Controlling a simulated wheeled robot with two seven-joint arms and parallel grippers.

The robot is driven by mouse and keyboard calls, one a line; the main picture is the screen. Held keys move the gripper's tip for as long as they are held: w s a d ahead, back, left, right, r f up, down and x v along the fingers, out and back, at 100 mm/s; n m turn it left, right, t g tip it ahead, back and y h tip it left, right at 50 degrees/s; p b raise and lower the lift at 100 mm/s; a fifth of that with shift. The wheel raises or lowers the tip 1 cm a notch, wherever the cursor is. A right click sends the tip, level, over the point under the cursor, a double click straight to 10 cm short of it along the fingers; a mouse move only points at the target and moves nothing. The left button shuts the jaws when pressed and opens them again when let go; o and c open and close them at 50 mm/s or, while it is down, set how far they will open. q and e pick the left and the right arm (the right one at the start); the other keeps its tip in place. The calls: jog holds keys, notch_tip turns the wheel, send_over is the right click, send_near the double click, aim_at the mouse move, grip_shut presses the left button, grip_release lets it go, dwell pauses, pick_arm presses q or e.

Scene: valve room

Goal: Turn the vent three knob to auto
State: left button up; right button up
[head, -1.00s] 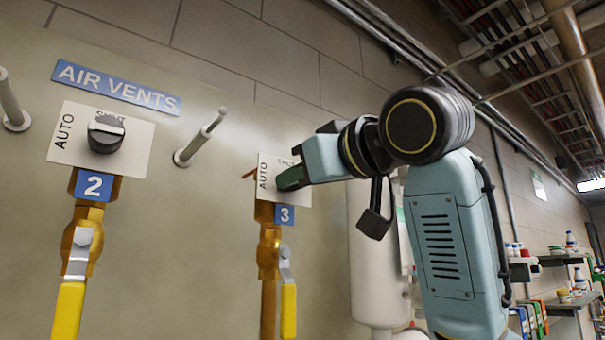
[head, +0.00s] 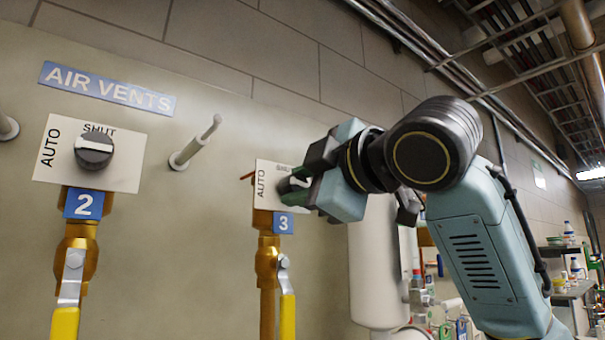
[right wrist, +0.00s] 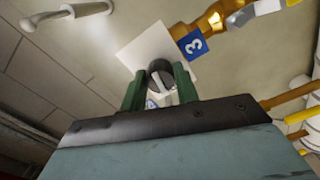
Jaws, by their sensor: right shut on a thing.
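The vent three knob (right wrist: 160,74) is a dark round knob on a white plate (head: 262,197) marked AUTO on its left side, above the blue 3 label (head: 283,223). My right gripper (head: 292,184) is at the knob, and its green-padded fingers cover most of the plate's right part in the head view. In the right wrist view my right gripper (right wrist: 158,88) has one finger on each side of the knob and is shut on it. The knob's exact pointing direction is hard to tell. My left gripper is out of view.
The vent two knob (head: 94,149) sits on its own plate to the left, above a blue 2 label (head: 84,203). A metal peg (head: 195,143) sticks out between the plates. Yellow-handled valves (head: 66,318) hang below. A white cylinder (head: 375,270) stands right of vent three.

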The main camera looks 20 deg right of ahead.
jog(key=shift+r+n+p, duration=0.1)
jog(key=shift+n+p, duration=0.4)
jog(key=shift+n, duration=0.6)
jog(key=o, duration=1)
jog(key=shift+s, duration=0.1)
jog(key=shift+c, duration=0.2)
jog(key=b+v, duration=0.3)
jog(key=v, duration=1)
jog(key=shift+s, duration=0.2)
